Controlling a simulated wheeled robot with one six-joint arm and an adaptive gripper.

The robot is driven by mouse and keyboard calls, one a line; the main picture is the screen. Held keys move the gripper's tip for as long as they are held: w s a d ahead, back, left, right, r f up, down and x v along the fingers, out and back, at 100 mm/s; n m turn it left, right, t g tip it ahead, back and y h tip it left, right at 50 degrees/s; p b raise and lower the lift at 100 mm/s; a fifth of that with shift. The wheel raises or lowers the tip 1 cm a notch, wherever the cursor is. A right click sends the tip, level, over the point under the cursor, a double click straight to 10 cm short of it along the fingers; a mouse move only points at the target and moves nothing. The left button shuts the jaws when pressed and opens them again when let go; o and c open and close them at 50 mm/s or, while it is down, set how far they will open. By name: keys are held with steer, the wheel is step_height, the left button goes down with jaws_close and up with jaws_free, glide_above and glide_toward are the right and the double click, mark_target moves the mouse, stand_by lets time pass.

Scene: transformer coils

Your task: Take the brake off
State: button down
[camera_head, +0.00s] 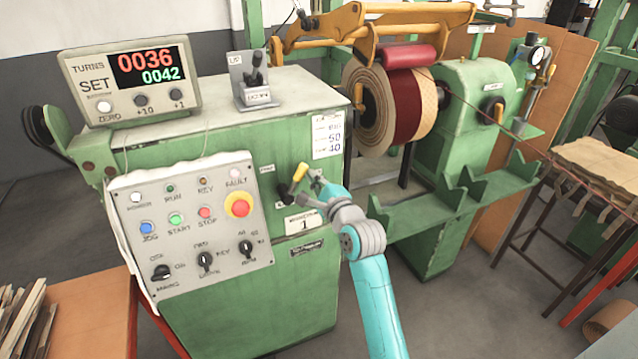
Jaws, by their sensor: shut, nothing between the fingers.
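A yellow-handled lever (298,173) with a dark pivot sits on the front of the green machine cabinet, right of the control panel. Small labels beside it are too small to read surely; I cannot tell from them whether it is the brake. My gripper (314,180) is just right of this lever, at the end of my teal arm, shut and empty. Whether the fingers touch the lever cannot be told.
The control panel (190,225) has a red emergency stop (239,205), coloured buttons and selector knobs. A turns counter (130,82) reads 0036 over 0042. A small joystick box (255,80) stands on the cabinet top. A green rail (440,205) runs right of my arm.

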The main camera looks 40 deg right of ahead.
mark_target(298, 175)
steer(key=a+r+n, duration=0.1)
steer(key=n, duration=0.1)
steer(key=a+r+n, duration=0.1)
steer(key=n, duration=0.1)
steer(key=shift+w+a, duration=0.35)
steer(key=shift+w, duration=0.05)
steer(key=shift+w+a+r+n, duration=0.2)
steer(key=shift+a+n, duration=0.45)
steer(key=shift+n, duration=0.45)
steer(key=shift+a, duration=0.1)
